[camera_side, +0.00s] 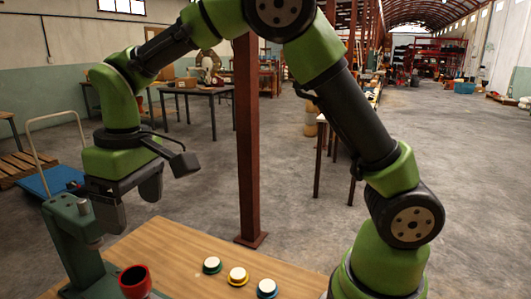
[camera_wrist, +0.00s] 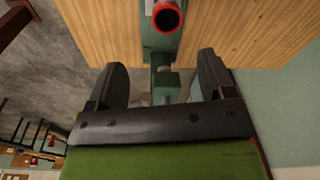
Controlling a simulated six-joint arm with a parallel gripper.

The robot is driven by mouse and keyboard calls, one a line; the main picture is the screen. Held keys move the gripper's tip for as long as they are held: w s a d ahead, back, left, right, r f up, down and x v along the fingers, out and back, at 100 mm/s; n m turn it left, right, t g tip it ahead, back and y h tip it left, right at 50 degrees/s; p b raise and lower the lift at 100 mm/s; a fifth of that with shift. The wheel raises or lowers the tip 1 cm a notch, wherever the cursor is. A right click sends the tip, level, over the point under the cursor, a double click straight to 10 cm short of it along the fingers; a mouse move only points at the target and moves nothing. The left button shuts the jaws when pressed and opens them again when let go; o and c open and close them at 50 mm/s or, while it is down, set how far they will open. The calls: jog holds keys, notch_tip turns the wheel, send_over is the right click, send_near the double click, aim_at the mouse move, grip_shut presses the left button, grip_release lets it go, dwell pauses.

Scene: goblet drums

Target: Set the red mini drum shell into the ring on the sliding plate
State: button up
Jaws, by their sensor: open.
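The red mini drum shell (camera_side: 135,279) stands upright and open at the top, at the bottom edge of the side view. In the wrist view its red rim and dark hollow (camera_wrist: 167,17) show at the top, over a green fixture (camera_wrist: 161,43). I cannot make out the ring or whether the shell sits in it. My gripper (camera_side: 131,214) is open and empty, high above the table beside the fixture's green column (camera_side: 78,230). In the wrist view the two dark fingers of my gripper (camera_wrist: 161,66) are spread wide, apart from the shell.
Several small white-topped drums stand in a row on the wooden table (camera_side: 170,245): one green-rimmed (camera_side: 212,265), one yellow-rimmed (camera_side: 237,276), one blue-rimmed (camera_side: 267,288). The green column rises close to my gripper. A rust-red post (camera_side: 246,140) stands behind the table.

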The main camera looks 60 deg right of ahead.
jog(key=s+d+r+m+t+y, duration=0.1)
jog(key=s+d+r+m+t, duration=0.25)
jog(key=s+d+r, duration=0.45)
jog(key=s+m+t, duration=0.3)
jog(key=s, duration=0.8)
jog(key=shift+s+d+r, duration=0.15)
jog(key=shift+d+r, duration=0.05)
jog(key=shift+d, duration=0.05)
